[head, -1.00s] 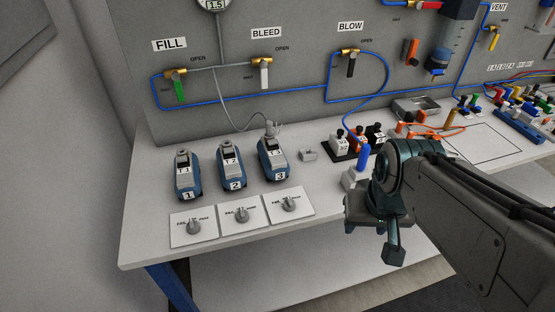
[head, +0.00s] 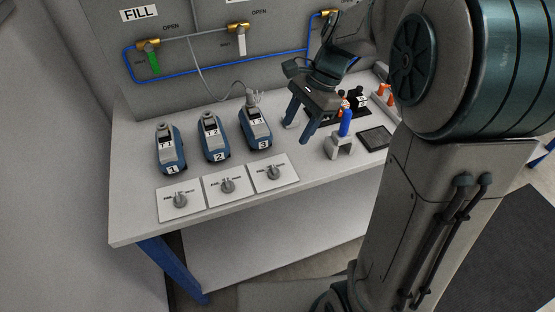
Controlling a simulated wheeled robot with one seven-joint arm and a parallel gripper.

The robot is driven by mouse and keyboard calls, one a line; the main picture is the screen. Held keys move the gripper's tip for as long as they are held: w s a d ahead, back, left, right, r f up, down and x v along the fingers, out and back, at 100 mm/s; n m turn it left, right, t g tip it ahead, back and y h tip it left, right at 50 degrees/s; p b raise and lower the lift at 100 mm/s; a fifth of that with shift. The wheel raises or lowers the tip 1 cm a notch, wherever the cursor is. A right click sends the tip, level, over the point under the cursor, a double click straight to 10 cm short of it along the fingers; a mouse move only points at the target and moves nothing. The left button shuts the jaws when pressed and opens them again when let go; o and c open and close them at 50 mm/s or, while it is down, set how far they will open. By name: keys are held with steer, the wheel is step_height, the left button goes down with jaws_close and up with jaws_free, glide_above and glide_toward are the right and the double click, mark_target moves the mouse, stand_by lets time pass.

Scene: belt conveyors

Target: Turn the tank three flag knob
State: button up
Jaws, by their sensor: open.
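Tank three (head: 256,130) is a blue and grey unit labelled 3, the rightmost of three on the bench. In front of it a white plate (head: 287,178) carries a grey flag knob (head: 274,172). The plate has small print beside the knob, too small to read fully. My gripper (head: 298,129) is open and empty, with its fingers pointing down. In the picture it is to the right of tank three and up and right of the knob, apart from it. Nothing hides the knob.
Tank one (head: 170,150) and tank two (head: 212,138) stand to the left, with similar knobs (head: 180,200) (head: 228,186) in front. A stand with a blue cylinder (head: 344,124) is just right of my gripper. A cable rises behind tank three. The front bench strip is clear.

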mark_target(276, 169)
steer(key=x, duration=1.3)
steer(key=shift+s, duration=0.1)
steer(key=c, duration=0.9)
